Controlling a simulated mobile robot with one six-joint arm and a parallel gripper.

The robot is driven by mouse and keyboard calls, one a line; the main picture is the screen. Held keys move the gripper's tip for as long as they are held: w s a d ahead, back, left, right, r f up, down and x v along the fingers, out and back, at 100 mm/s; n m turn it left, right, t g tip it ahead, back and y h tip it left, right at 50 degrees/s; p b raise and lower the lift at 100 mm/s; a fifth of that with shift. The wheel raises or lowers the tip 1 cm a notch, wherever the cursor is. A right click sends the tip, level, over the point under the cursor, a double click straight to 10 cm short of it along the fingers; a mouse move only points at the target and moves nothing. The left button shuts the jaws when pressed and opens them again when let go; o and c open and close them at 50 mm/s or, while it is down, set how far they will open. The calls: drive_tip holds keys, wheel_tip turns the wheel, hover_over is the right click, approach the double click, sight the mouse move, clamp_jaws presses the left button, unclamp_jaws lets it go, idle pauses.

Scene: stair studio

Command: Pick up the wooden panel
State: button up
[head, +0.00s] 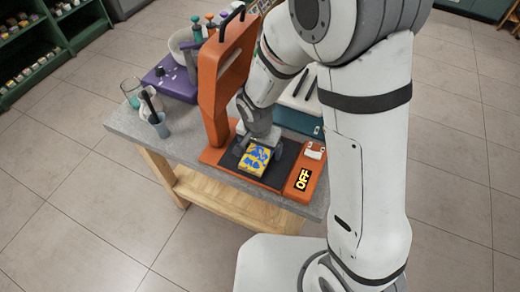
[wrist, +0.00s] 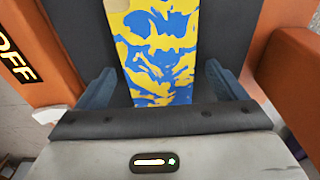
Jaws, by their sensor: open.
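The wooden panel (head: 254,160) is a small block with a yellow and blue pattern on top. It lies on the black bed (head: 277,175) of an orange machine (head: 221,85) on the table. My gripper (head: 259,149) is low over the bed at the panel's far side. In the wrist view the panel (wrist: 163,45) lies between the two fingers of my open gripper (wrist: 160,78), with a gap on each side. The gripper's body hides the panel's near end there.
The machine's tall orange column stands close left of my gripper. An "OFF" label (head: 303,180) and a pale switch (head: 315,152) are on its right side. A purple device (head: 173,81), cups (head: 158,125) and a teal box (head: 298,120) crowd the grey table (head: 185,138).

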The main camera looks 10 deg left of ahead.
drive_tip(key=c, duration=1.2)
